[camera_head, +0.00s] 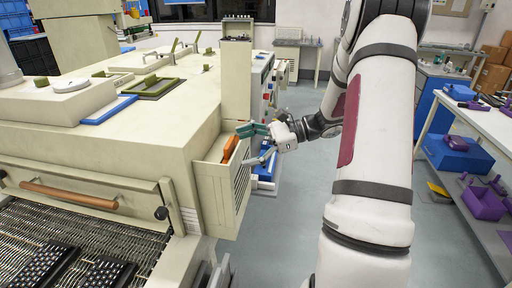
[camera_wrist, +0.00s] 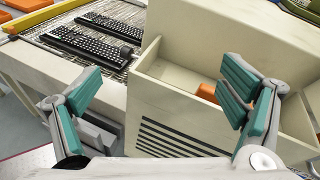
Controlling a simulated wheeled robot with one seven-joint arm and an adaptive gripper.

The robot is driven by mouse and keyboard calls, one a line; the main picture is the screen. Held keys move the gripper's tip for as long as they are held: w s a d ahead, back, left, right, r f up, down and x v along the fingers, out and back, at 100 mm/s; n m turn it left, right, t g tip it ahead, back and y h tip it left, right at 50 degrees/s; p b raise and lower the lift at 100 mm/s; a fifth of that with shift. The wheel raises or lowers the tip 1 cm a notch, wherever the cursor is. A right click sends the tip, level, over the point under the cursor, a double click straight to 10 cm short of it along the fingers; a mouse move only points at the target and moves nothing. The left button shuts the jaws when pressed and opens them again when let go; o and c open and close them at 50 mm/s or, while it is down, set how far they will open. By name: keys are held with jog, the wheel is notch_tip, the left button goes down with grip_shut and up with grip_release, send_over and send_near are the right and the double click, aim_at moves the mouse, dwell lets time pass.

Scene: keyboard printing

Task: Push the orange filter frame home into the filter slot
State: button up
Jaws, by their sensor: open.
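The orange filter frame (camera_head: 230,147) stands in the open top of the cream filter housing (camera_head: 214,184) on the machine's right side, its upper part showing above the rim. In the wrist view only a small part of the orange frame (camera_wrist: 207,92) shows inside the housing (camera_wrist: 165,112), beside my right finger; the rest is hidden by the wall and the finger. I cannot tell how deep it sits. My gripper (camera_head: 258,143) is beside the housing, just right of the frame.
The large cream machine (camera_head: 150,120) fills the left, with a wooden-handled bar (camera_head: 68,194) and a mesh conveyor (camera_head: 50,240) carrying black keyboards (camera_wrist: 90,45). A white table (camera_head: 480,125) with purple and blue items stands at right. The grey floor between is clear.

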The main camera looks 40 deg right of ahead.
aim_at(232, 144)
jog(key=d+f+m+t+h, duration=0.1)
jog(key=d+f+m+t, duration=0.45)
jog(key=d, duration=0.45)
jog(key=x, duration=0.6)
jog(key=p+x, duration=0.1)
jog(key=x, duration=0.6)
jog(key=shift+w+d+r, duration=0.1)
jog(key=shift+w+r, duration=0.05)
jog(key=shift+w, duration=0.3)
jog(key=shift+c, duration=0.6)
jog(key=c, duration=1.7)
jog(key=o, duration=1.8)
